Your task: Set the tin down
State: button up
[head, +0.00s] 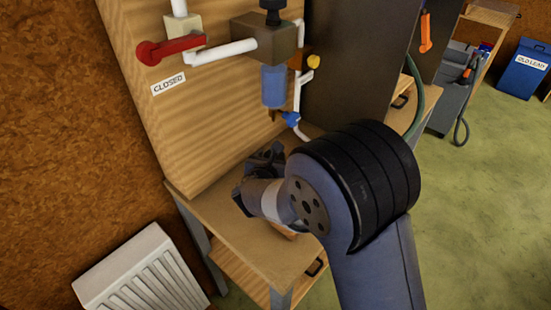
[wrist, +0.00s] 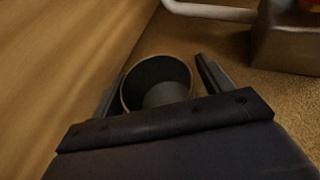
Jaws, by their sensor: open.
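In the wrist view a grey round tin (wrist: 158,82) with an open top stands between the two fingers of my gripper (wrist: 160,85). I look down into it and it seems empty. The right finger is clearly apart from the tin; the left finger is close to its wall, and I cannot tell if they touch. The tin appears upright on the bench (head: 265,240). In the head view my gripper (head: 262,165) is low over the bench, and my arm hides the tin there.
A wooden backboard (head: 200,110) rises behind the bench. It carries a red lever (head: 170,48) above a "CLOSED" label, white pipes and a blue bowl (head: 273,87). A dark block (wrist: 288,40) stands right of the tin. A white radiator (head: 140,275) is at lower left.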

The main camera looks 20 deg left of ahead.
jog(key=shift+r, duration=0.1)
jog(key=shift+s+r, duration=0.1)
jog(key=shift+s, duration=0.1)
jog(key=v, duration=1.1)
jog(key=shift+s+d+r, duration=0.1)
jog(key=shift+s+r, duration=0.1)
jog(key=shift+s, duration=0.05)
